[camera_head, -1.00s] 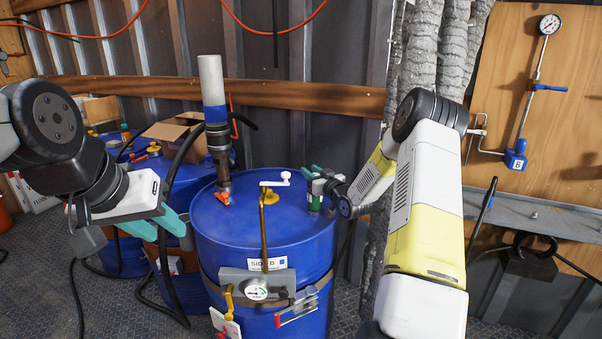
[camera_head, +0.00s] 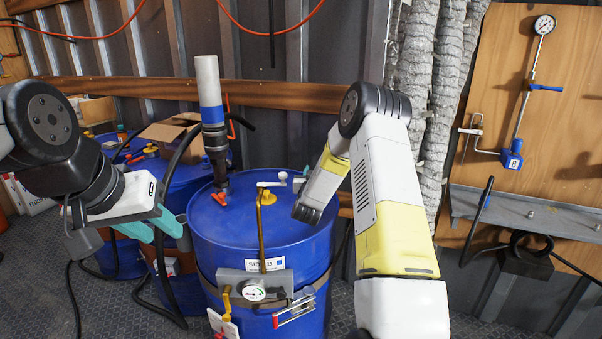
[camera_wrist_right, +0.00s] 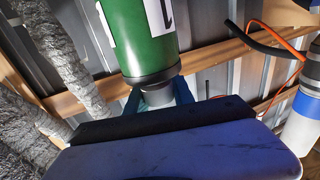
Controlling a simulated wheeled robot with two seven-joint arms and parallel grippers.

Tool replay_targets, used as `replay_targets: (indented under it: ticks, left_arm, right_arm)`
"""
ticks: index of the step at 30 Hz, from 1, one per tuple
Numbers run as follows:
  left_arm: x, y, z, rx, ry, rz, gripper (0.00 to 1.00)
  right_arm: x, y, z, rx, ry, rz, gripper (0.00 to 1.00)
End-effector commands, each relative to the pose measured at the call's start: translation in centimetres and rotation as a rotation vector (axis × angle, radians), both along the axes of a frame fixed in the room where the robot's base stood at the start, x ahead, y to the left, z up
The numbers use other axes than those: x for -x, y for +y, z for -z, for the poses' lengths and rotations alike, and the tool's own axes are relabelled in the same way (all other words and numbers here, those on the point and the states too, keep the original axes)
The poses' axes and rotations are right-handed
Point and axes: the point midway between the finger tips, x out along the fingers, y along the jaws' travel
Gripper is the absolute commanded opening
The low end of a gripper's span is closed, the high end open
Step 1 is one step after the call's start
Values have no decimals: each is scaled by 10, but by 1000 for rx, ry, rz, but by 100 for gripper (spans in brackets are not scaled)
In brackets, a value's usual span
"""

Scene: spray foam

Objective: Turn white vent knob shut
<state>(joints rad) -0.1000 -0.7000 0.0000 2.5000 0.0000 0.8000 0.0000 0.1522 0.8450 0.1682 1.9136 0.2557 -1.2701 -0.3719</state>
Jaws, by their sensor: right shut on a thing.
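The vent is a green cylinder (camera_wrist_right: 145,35) with a white label, seen upside down in the right wrist view. The knob (camera_wrist_right: 157,97) on its end looks grey in shadow. My right gripper (camera_wrist_right: 158,94) has its teal fingers on both sides of the knob, shut on it. In the head view my right forearm hides the green cylinder and most of this gripper; only a teal tip (camera_head: 306,171) shows. My left gripper (camera_head: 167,232) is open and empty, left of the front blue drum (camera_head: 240,235).
More blue drums and a cardboard box (camera_head: 168,130) stand behind at left. Grey wrapped ducts (camera_head: 440,100) rise behind my right arm.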

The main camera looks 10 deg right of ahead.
Motion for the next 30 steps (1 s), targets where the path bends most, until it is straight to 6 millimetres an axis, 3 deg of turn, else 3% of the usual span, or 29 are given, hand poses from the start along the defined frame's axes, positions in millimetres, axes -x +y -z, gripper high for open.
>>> replay_targets:
  ticks: [20, 21, 24, 30]
  left_arm:
    - [0, 0, 0, 0, 0, 0, 36]
    - [0, 0, 0, 0, 0, 0, 36]
    - [0, 0, 0, 0, 0, 0, 36]
    - [0, 0, 0, 0, 0, 0, 36]
  right_arm:
    - [1, -2, 0, 0, 0, 76, 0]
    - [1, -2, 0, 0, 0, 76, 33]
    - [1, -2, 0, 0, 0, 76, 52]
    - [0, -2, 0, 0, 0, 76, 52]
